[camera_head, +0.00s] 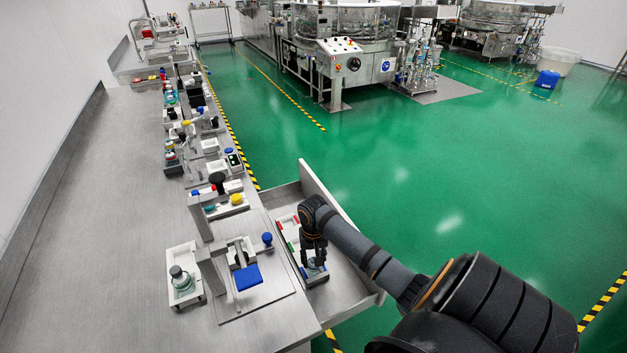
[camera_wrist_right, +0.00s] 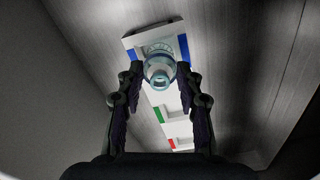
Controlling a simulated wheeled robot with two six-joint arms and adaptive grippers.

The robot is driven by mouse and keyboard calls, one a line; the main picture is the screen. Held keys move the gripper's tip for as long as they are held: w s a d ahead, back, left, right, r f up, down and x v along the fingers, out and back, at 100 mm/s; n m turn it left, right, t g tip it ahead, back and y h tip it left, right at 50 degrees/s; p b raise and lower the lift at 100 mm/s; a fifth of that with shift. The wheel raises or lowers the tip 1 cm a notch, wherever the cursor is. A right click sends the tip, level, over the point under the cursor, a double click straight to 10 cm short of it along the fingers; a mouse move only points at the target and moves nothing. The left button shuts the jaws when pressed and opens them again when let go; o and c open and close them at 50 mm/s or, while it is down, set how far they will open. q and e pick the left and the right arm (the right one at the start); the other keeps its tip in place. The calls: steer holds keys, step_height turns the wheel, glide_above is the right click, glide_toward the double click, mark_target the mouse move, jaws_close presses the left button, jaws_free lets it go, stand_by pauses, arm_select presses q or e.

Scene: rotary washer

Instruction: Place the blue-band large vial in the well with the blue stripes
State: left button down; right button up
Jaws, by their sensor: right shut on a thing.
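A clear vial (camera_wrist_right: 159,72) is held between the fingertips of my right gripper (camera_wrist_right: 159,80). In the wrist view it sits over the well between two blue stripes (camera_wrist_right: 184,47) of a white tray (camera_wrist_right: 176,129). My left gripper is not in view.
Green (camera_wrist_right: 159,115) and red (camera_wrist_right: 172,143) marked wells of the tray look empty. The drawer wall (camera_head: 340,215) stands close to my right arm. On the bench are a press with a blue plate (camera_head: 248,277) and another vial (camera_head: 180,277) in a white holder.

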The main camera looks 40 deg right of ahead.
steer(key=o, duration=1)
steer(key=shift+f, duration=0.1)
step_height(320, 180, up, 12)
steer(key=shift+p, duration=0.4)
